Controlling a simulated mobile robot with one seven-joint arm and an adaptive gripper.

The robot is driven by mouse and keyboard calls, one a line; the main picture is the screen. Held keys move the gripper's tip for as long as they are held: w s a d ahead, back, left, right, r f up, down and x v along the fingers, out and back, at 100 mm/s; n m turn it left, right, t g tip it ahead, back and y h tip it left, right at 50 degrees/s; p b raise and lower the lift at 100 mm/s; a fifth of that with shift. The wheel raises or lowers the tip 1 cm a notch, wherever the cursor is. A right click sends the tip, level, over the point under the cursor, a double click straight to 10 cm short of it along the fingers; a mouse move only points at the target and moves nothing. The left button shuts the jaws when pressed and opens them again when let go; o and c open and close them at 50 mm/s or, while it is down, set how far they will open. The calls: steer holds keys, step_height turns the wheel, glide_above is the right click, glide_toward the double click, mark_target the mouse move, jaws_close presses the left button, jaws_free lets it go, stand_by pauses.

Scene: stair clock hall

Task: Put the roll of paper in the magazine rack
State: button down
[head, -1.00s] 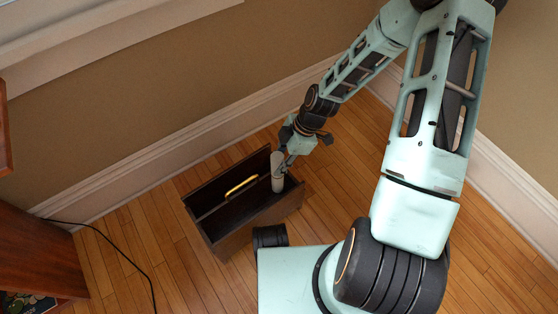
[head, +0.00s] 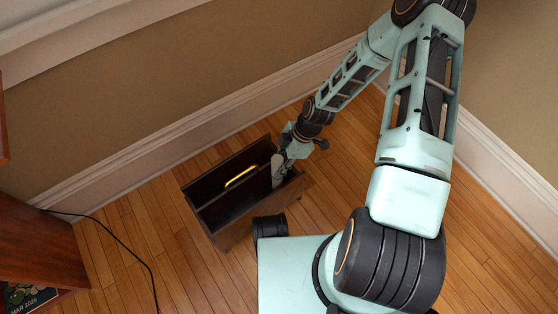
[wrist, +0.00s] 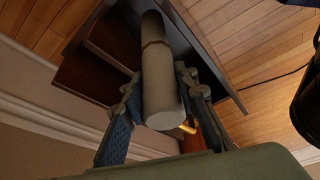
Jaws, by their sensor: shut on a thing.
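The roll of paper (head: 278,170) is a pale grey-white cylinder, upright at the right end of the magazine rack. My gripper (head: 286,156) is shut on its upper part. In the wrist view the roll (wrist: 157,75) lies between the two blue-padded fingers of my gripper (wrist: 163,95), its far end reaching down into the rack. The magazine rack (head: 245,218) is a dark wooden box on the floor with a central divider and a brass-coloured handle (head: 241,176). The rack's dark wall also shows in the wrist view (wrist: 212,62). The roll's lower end is hidden inside the rack in the head view.
A wooden cabinet (head: 40,240) stands at the left with a magazine (head: 28,297) low in it. A black cable (head: 120,245) runs over the floor. The wall and white baseboard (head: 150,160) are behind the rack.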

steer(key=shift+f, duration=2.45)
steer(key=c, duration=1.4)
jaws_free()
steer(key=shift+c, duration=0.2)
steer(key=v, duration=1.2)
